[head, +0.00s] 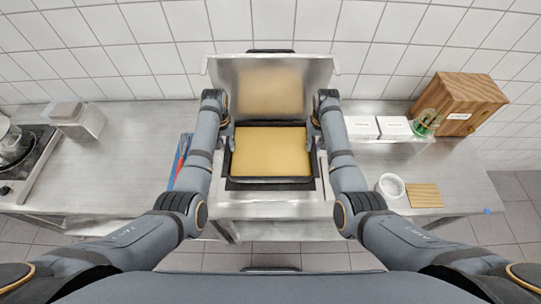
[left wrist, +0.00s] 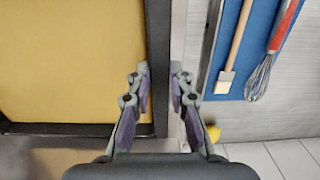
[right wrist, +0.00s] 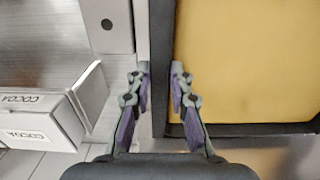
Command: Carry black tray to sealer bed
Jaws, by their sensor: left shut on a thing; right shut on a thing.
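The black tray (head: 310,150) holds a flat yellow-tan filling and lies level between my grippers, over the sealer bed (head: 270,186). Dark bed shows past the tray's near edge. I cannot tell whether the tray touches it. The sealer's metal lid (head: 268,75) stands raised behind. My left gripper (head: 228,135) is shut on the tray's left rim, also seen in the left wrist view (left wrist: 158,40). My right gripper (head: 315,135) is shut on the right rim, also seen in the right wrist view (right wrist: 163,40).
A blue mat (head: 179,165) with a brush and whisk (left wrist: 262,75) lies left of the sealer. Cocoa boxes (head: 378,127), a wooden cabinet (head: 458,105), a white tub (head: 390,186) and a wooden board (head: 425,195) are at right. A stove (head: 28,165) is far left.

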